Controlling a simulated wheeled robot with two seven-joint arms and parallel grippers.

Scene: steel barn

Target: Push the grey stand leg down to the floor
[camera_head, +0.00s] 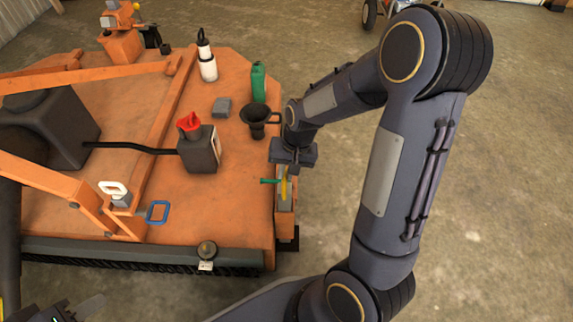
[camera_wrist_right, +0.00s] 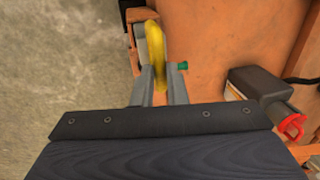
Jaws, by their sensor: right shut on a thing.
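A yellow handle (camera_wrist_right: 154,42) stands at the right edge of the orange deck. It also shows in the head view (camera_head: 284,188). My right gripper (camera_wrist_right: 160,80) is shut on it, one finger on each side. A grey part, probably the stand leg (camera_wrist_right: 140,45), shows beside the handle in the wrist view, mostly hidden; its foot and its distance from the floor cannot be seen. A green pin (camera_head: 268,181) sticks out beside the handle. My left gripper (camera_head: 78,309) is partly in view at the bottom left, away from the leg; its opening is unclear.
The orange deck (camera_head: 140,215) carries a black funnel (camera_head: 258,115), a green bottle (camera_head: 259,82), a grey jug with a red cap (camera_head: 199,150) and a blue frame (camera_head: 157,212). The funnel stands close to my right wrist. Bare concrete floor (camera_head: 500,220) lies to the right.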

